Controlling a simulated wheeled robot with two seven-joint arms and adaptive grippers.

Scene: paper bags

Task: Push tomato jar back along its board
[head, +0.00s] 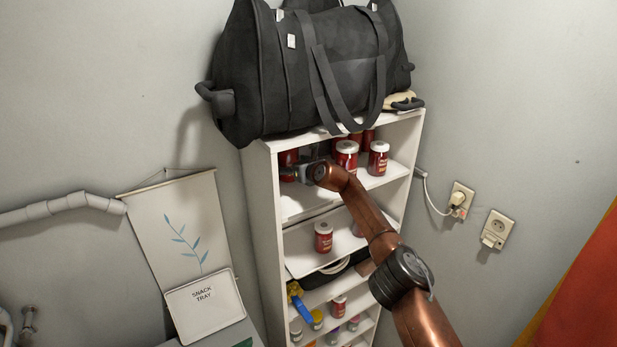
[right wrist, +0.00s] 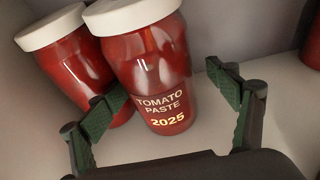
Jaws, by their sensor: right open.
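In the right wrist view a red tomato paste jar (right wrist: 155,75) with a white lid stands in front of my right gripper (right wrist: 166,85). The label reads "TOMATO PASTE 2025". My right gripper is open, with one green-padded finger on either side of the jar's lower part; I cannot tell whether they touch it. In the head view my right gripper (head: 298,174) reaches into the upper compartment of the white shelf (head: 262,215), at its left side. A red jar (head: 288,158) shows just behind it, partly hidden. My left gripper is not in view.
A second red jar (right wrist: 70,60) stands close behind and left of the labelled one. More red jars (head: 378,158) stand right on the same board. A black duffel bag (head: 290,75) lies on the shelf top. Lower boards hold jars, including one red jar (head: 323,238).

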